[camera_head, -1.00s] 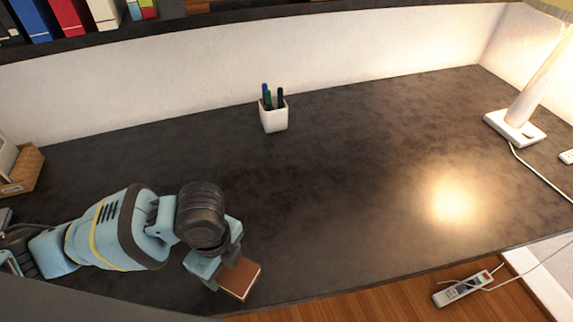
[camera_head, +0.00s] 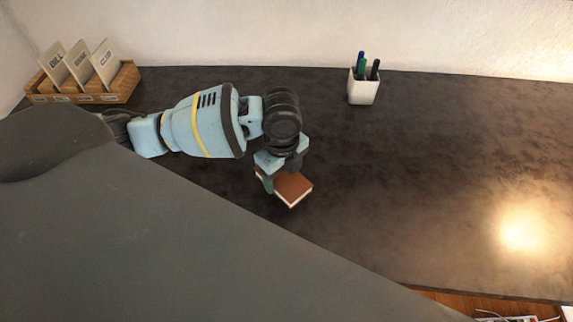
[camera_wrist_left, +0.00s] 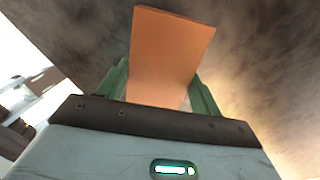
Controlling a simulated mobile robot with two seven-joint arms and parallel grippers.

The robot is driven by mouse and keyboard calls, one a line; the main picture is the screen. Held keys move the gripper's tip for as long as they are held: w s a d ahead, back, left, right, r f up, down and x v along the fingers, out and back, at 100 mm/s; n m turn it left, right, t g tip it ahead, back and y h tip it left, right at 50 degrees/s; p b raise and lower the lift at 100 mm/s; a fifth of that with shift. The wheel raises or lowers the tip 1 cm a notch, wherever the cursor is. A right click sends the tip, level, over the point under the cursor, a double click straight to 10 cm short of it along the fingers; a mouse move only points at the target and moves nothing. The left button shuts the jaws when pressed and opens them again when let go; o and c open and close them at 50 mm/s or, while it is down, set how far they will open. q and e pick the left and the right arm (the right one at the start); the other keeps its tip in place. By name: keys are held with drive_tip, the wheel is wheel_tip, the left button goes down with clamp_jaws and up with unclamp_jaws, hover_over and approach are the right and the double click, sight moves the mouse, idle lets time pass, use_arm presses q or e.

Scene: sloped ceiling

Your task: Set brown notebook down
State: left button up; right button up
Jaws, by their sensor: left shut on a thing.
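The brown notebook (camera_head: 293,188) is small, with a brown cover and pale page edges. My left gripper (camera_head: 279,178) is shut on it, over the dark desk (camera_head: 400,200). In the left wrist view the notebook (camera_wrist_left: 170,55) stands out between the two green fingers of the left gripper (camera_wrist_left: 160,90), with the desk surface (camera_wrist_left: 80,30) beyond. I cannot tell whether the notebook touches the desk. My right gripper is not in view.
A white pen cup (camera_head: 363,88) with several pens stands at the back of the desk. The desk right of the notebook is clear. A white wall runs behind.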

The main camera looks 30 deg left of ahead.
use_arm(q)
drive_tip(key=w, duration=0.1)
drive_tip(key=w+a, duration=0.1)
drive_tip(key=w, duration=0.2)
drive_tip(key=shift+a+f, duration=0.15)
drive_tip(key=shift+a, duration=0.15)
drive_tip(key=shift+w+a, duration=0.15)
drive_tip(key=shift+w, duration=0.15)
drive_tip(key=shift+f, duration=1.8)
drive_tip(key=shift+f, duration=0.2)
drive_tip(key=o, duration=1)
drive_tip(key=shift+o, duration=0.4)
